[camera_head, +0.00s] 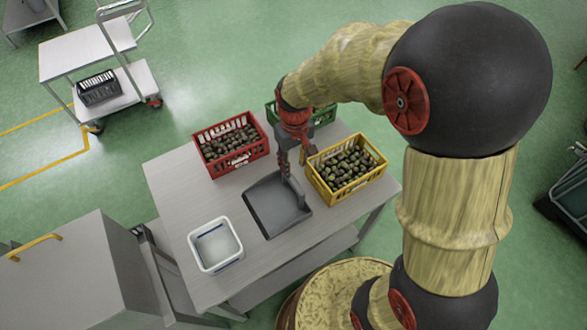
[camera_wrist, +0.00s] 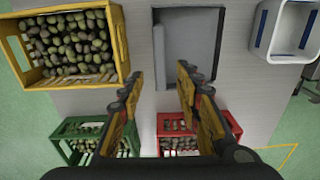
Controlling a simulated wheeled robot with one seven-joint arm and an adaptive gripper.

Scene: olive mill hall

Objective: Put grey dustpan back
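The grey dustpan (camera_head: 270,205) lies on the metal table, between the white tub and the yellow crate. It also shows in the wrist view (camera_wrist: 190,45), ahead of the fingers. Its handle (camera_wrist: 158,57) runs back from the pan toward the gap between the fingers. My gripper (camera_head: 296,160) is over the table behind the pan, close to the handle end. In the wrist view my gripper (camera_wrist: 160,85) has its two fingers spread apart with nothing clamped. I cannot tell how high the fingers are above the handle.
A yellow crate of olives (camera_head: 322,186) stands right of the dustpan. A red crate (camera_head: 215,163) and a green crate (camera_head: 322,115) stand at the table's back. A white tub (camera_head: 193,250) is at the front left. A cart (camera_head: 75,52) stands beyond, a grey cabinet (camera_head: 70,275) left.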

